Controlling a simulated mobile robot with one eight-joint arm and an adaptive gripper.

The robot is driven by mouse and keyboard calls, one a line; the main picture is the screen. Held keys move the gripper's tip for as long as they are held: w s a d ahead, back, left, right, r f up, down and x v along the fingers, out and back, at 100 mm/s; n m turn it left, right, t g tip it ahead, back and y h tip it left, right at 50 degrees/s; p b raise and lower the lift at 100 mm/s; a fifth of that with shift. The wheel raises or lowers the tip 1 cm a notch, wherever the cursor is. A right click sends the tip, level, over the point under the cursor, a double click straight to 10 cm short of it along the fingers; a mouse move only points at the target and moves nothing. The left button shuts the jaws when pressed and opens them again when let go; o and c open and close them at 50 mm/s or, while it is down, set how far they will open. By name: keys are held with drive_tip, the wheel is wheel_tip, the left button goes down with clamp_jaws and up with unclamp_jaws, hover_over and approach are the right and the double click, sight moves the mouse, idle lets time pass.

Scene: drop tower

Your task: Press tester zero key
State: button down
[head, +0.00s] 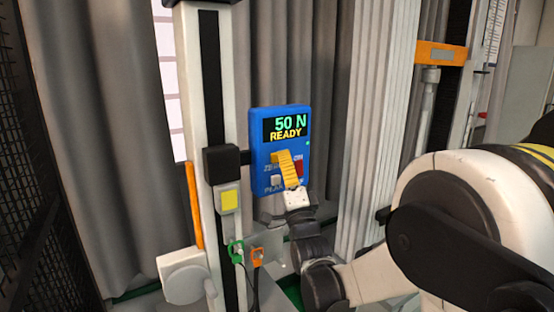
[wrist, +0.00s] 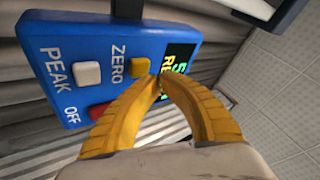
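The blue tester (head: 257,150) is mounted on an upright column, and its display (head: 286,128) reads 50 N and READY. In the wrist view the tester (wrist: 70,45) appears turned sideways. Its yellow zero key (wrist: 138,65) sits beside the ZERO label. My gripper (wrist: 160,84) has its yellow fingers bent together with the tips meeting and nothing seen between them. The tips are beside the zero key, between it and the display; I cannot tell whether they touch. In the head view my gripper (head: 285,154) covers part of the tester's keys.
A white PEAK key (wrist: 87,74) and a red key (wrist: 98,110) lie near the zero key. The white column (head: 205,90) stands left of the tester. Green (head: 236,251) and orange (head: 257,255) clips are below. Grey curtains hang behind.

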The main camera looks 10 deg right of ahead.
drive_tip(key=shift+w, duration=0.1)
idle(0.5)
drive_tip(key=shift+w+a, duration=0.1)
drive_tip(key=shift+w, duration=0.25)
drive_tip(key=shift+w+a, duration=0.15)
drive_tip(key=shift+w, duration=0.3)
idle(0.7)
idle(0.3)
drive_tip(key=shift+s+d, duration=0.25)
drive_tip(key=shift+s, duration=0.6)
drive_tip(key=shift+s, duration=0.1)
drive_tip(key=s, duration=0.1)
drive_tip(key=s+d, duration=0.1)
drive_tip(key=s, duration=0.2)
drive_tip(key=shift+s+d+b, duration=0.3)
